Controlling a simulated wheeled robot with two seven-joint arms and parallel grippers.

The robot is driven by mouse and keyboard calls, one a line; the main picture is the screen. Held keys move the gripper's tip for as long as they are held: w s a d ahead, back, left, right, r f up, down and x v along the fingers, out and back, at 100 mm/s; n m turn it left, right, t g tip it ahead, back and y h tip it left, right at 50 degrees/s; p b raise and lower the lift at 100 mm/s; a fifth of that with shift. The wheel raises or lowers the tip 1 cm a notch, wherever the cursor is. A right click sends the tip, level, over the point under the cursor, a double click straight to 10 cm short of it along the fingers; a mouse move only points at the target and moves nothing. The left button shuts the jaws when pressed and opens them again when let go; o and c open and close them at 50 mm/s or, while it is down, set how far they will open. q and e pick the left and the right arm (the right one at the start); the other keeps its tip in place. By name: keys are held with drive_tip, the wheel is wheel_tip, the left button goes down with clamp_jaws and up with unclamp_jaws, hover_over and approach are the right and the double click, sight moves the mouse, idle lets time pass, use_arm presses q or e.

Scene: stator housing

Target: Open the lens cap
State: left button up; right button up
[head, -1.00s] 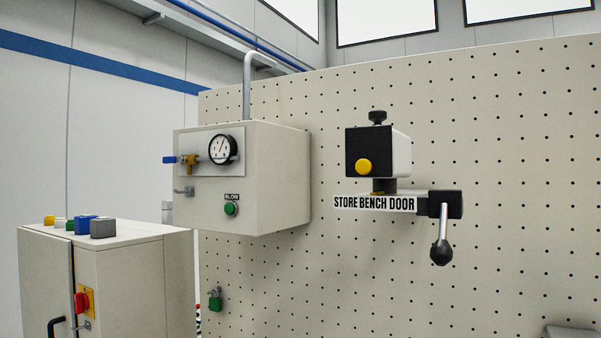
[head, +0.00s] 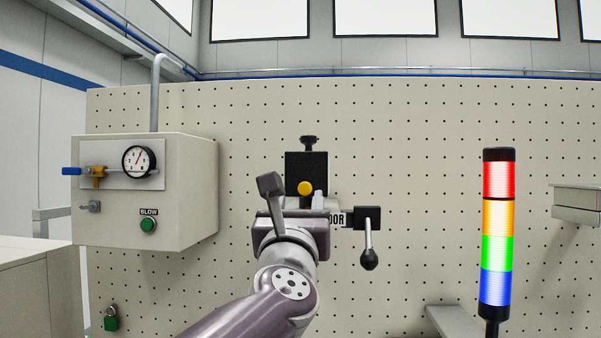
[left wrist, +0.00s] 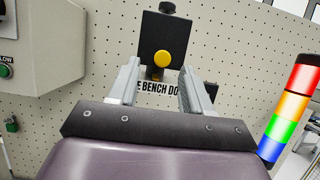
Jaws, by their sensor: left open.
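A black box-shaped camera (head: 293,170) with a yellow round lens cap (head: 305,188) on its front and a black knob on top is mounted on the pegboard. The lens cap also shows in the left wrist view (left wrist: 161,59), above and between my fingers. My left gripper (head: 290,200) is in front of the camera's lower part and hides most of the label plate below it. In the left wrist view the left gripper (left wrist: 158,85) has its two fingers apart, with nothing between them but the label behind. My right gripper is out of view.
A lever with a black ball (head: 369,259) hangs right of the label plate. A light tower (head: 497,240) stands further right. A beige box (head: 195,195) with a gauge and green button is on the left.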

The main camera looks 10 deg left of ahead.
sight(306, 189)
use_arm(q)
drive_tip(key=x, duration=0.1)
drive_tip(key=p+x, duration=0.1)
drive_tip(key=x, duration=0.1)
drive_tip(key=p+x, duration=0.1)
drive_tip(key=x, duration=0.1)
drive_tip(key=shift+w+d+f, duration=0.1)
drive_tip(key=shift+d+f, duration=0.05)
drive_tip(key=shift+d, duration=0.2)
drive_tip(key=shift+a, duration=0.15)
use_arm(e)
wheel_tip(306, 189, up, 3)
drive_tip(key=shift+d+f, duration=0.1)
use_arm(q)
clamp_jaws()
drive_tip(key=shift+r+p, duration=0.3)
drive_tip(key=shift+p, duration=0.2)
drive_tip(key=shift+s+r+g+p, duration=0.55)
drive_tip(key=shift+g+p, duration=0.6)
drive_tip(key=shift+p, duration=1.55)
drive_tip(key=shift+s+r+g+p, duration=0.6)
drive_tip(key=shift+g+p, duration=0.6)
drive_tip(key=shift+p, duration=1.55)
drive_tip(key=shift+s+r+g+p, duration=0.5)
drive_tip(key=shift+g+p, duration=0.65)
drive_tip(key=shift+p, duration=1.55)
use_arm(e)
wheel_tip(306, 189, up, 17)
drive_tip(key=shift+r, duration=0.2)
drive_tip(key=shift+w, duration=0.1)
